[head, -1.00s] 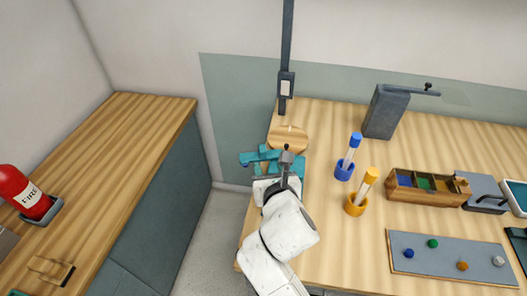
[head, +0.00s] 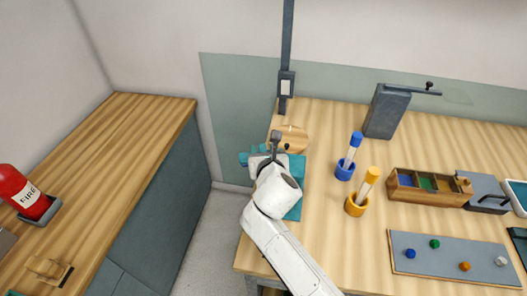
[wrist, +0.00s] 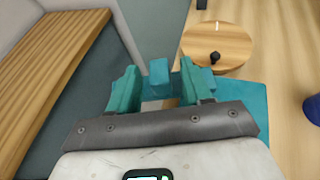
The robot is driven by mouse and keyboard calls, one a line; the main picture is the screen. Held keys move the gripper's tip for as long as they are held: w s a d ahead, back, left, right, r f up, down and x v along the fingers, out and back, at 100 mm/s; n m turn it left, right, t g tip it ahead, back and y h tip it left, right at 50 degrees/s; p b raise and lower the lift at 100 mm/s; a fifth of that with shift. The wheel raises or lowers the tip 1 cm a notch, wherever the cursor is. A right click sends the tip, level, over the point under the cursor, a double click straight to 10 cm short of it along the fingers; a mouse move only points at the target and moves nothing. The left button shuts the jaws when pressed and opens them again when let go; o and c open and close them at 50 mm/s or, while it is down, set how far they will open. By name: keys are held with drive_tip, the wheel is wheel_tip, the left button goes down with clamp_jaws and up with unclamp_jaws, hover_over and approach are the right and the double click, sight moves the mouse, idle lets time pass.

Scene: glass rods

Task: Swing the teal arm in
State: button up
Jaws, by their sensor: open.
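The teal arm (head: 244,158) sticks out past the left end of the right-hand table, mostly hidden behind my arm in the head view. In the wrist view a teal block (wrist: 158,72), seemingly part of it, stands between the two fingers with space on both sides. My gripper (wrist: 161,88) is open around that block and seems not to touch it. The fingers also look teal, so the parts are hard to tell apart. A teal plate (wrist: 242,100) lies on the table at the right of my gripper.
A round wooden piece (wrist: 217,46) with a black knob sits just beyond my gripper. Blue (head: 344,172) and orange (head: 355,205) holders with rods stand to the right. A floor gap separates the left counter (head: 130,130) from the table.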

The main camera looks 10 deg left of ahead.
drive_tip(key=shift+c, duration=0.3)
clamp_jaws()
idle(0.4)
